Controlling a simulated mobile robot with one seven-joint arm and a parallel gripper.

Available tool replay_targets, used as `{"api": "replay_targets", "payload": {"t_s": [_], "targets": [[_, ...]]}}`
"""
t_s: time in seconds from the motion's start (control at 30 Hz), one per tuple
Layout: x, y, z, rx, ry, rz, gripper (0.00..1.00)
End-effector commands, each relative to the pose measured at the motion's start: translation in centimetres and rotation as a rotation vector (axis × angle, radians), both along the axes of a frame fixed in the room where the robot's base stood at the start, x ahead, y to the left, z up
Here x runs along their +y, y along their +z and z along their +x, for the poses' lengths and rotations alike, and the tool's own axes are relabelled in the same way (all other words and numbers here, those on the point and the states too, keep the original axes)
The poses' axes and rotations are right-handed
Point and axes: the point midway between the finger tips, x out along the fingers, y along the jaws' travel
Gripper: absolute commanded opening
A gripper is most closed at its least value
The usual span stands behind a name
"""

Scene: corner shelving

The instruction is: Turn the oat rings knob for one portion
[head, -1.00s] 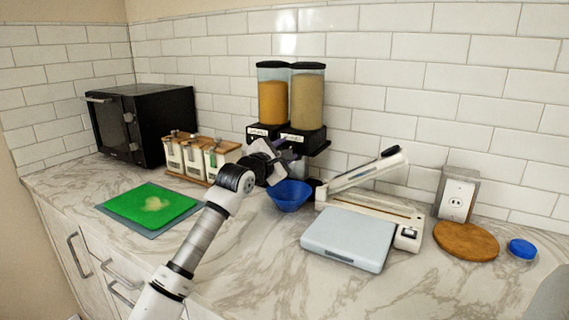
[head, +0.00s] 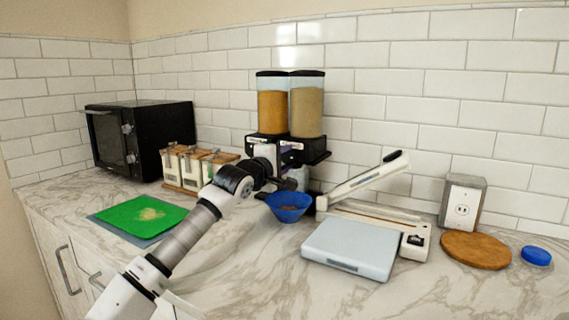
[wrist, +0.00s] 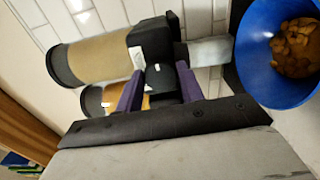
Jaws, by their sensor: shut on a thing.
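The double dispenser (head: 290,147) stands against the back wall, with an orange-filled canister (head: 272,112) on the left and a tan-filled canister (head: 307,110) on the right. Its labels are too small to read, so I cannot tell which holds oat rings. In the wrist view, my gripper (wrist: 160,88) has its purple fingers shut on a black knob (wrist: 158,76) beside the tan canister's black base. Which outlet the knob belongs to is hard to tell. The blue bowl (head: 288,212) is at the dispenser's front; the wrist view shows brown pieces (wrist: 297,48) in it.
A white scale (head: 348,250) and a lever-arm sealer (head: 375,215) stand right of the bowl. Lidded jars (head: 198,170) and a black microwave (head: 140,138) are left. A green board (head: 140,215) lies at front left. A wooden disc (head: 475,250) is far right.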

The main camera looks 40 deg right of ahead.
Motion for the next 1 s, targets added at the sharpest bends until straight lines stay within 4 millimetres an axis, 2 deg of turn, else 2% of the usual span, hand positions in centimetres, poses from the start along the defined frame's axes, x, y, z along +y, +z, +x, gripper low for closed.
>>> {"api": "replay_targets", "payload": {"t_s": [0.53,0.57,0.7,1.0], "targets": [[-0.01,-0.14,0.0,-0.023,0.0,0.012,0.15],[-0.01,-0.14,0.0,-0.023,0.0,0.012,0.39],[-0.01,-0.11,-0.01,-0.023,0.0,0.012,0.57],[0.1,-0.06,-0.03,-0.024,0.0,0.01,0.59]]}}
